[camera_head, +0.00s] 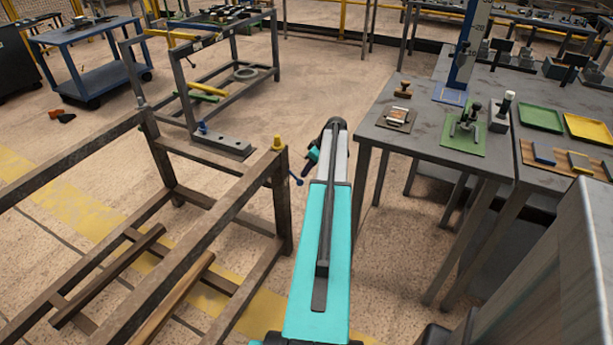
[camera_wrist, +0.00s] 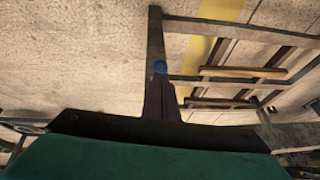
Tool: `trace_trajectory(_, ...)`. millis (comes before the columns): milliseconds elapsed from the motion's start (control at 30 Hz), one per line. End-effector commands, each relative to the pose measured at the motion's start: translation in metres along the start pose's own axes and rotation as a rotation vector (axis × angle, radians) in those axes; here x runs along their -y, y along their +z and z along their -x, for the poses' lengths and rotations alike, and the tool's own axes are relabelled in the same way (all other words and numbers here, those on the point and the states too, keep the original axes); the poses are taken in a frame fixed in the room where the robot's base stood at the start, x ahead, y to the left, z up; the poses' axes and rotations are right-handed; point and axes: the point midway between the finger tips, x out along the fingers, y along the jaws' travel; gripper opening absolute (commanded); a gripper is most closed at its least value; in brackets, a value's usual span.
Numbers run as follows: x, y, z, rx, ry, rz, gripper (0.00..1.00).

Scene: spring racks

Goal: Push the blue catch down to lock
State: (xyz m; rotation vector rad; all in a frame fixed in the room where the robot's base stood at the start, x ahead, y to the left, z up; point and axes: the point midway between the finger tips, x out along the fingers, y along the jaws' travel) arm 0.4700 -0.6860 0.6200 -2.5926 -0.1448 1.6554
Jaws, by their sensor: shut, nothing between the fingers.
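A small blue catch (camera_head: 202,127) stands at the left end of a dark grey plate (camera_head: 232,146) on the rack's cross rail. A blue round top also shows in the wrist view (camera_wrist: 160,67), at the far end of a narrow dark strip; it looks like the same catch, though I cannot be sure. My gripper (camera_head: 307,165) is shut and empty, to the right of the plate and near the rack's corner post. It appears apart from the catch. My own arm partly hides it, and its fingertips are unclear in the wrist view.
A yellow knob (camera_head: 278,143) tops the near corner post, with a thin blue-ended lever (camera_head: 299,182) beside it. The brown rack frame (camera_head: 215,215) has open slats below. A grey workbench (camera_head: 430,110) with trays and fixtures stands right. Bare floor separates rack and bench.

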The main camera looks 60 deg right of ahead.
Motion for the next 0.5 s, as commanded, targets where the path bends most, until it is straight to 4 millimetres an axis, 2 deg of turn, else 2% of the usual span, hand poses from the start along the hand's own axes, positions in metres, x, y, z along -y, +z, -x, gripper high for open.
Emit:
trace_trajectory(33, 0.001, -0.003, 0.007, 0.0, 0.002, 0.001, 0.0)
trace_trajectory(500, 0.04, 0.018, 0.015, 0.0, -0.001, 0.0, 0.0)
